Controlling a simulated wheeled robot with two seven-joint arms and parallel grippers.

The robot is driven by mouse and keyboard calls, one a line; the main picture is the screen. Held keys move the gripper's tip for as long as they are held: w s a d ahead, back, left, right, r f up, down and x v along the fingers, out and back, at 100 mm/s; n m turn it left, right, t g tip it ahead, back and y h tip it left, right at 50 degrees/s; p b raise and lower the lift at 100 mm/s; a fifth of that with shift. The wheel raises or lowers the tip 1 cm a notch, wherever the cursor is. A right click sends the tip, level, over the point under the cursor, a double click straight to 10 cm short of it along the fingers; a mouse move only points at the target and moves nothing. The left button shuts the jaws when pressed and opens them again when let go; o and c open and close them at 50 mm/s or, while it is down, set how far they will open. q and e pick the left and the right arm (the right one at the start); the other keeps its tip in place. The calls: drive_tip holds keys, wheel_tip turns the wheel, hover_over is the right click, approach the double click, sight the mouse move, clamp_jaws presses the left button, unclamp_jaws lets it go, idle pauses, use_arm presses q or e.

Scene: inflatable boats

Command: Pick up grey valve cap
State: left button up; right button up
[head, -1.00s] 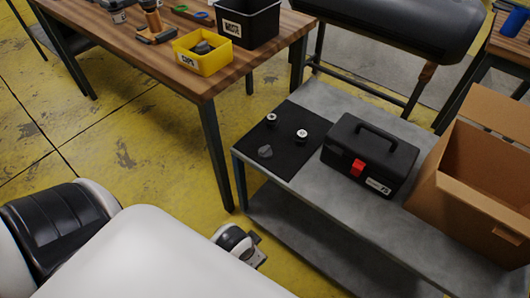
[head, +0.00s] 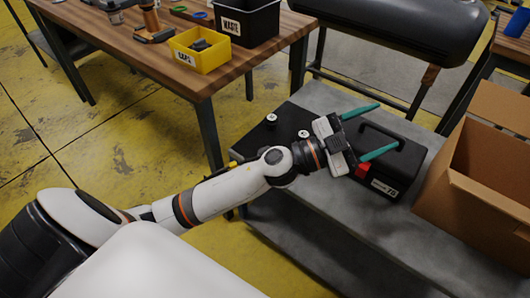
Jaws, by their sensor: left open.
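My left gripper (head: 388,127) is open and empty, its two teal fingers spread over the black toolbox (head: 405,160) on the grey bench. My left arm crosses the black mat (head: 248,143). Two small caps or fittings with light tops show on the mat, one farther back (head: 272,119) and one close to my wrist (head: 303,134). The grey cap seen earlier at the mat's near part is hidden behind my left arm now. Dark cap-like pieces (head: 201,45) lie in the yellow bin labelled CAPS (head: 205,60). My right gripper is not in view.
A black bin labelled WASTE (head: 245,25) stands behind the yellow bin on the wooden table (head: 125,50). An open cardboard box (head: 470,195) stands right of the toolbox. A dark inflatable tube (head: 415,28) is behind the bench. The bench front (head: 350,225) is clear.

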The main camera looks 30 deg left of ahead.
use_arm(q)
drive_tip(key=d+m+g+h, duration=0.3)
drive_tip(key=m+g, duration=0.2)
drive_tip(key=g, duration=0.1)
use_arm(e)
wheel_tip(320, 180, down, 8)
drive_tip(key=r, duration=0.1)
use_arm(q)
drive_tip(key=n+g+y+b, duration=0.1)
drive_tip(key=g+y, duration=0.9)
drive_tip(key=y, duration=0.8)
hover_over(265, 150)
drive_tip(key=f, duration=1.7)
drive_tip(key=shift+w+a+f, duration=0.2)
drive_tip(key=shift+w, duration=0.15)
drive_tip(key=f, duration=0.3)
drive_tip(key=f+b, duration=0.1)
drive_tip(key=shift+s+d+f, duration=0.2)
drive_tip(key=shift+s+f, duration=0.15)
drive_tip(key=shift+s, duration=0.05)
drive_tip(key=shift+f, duration=0.45)
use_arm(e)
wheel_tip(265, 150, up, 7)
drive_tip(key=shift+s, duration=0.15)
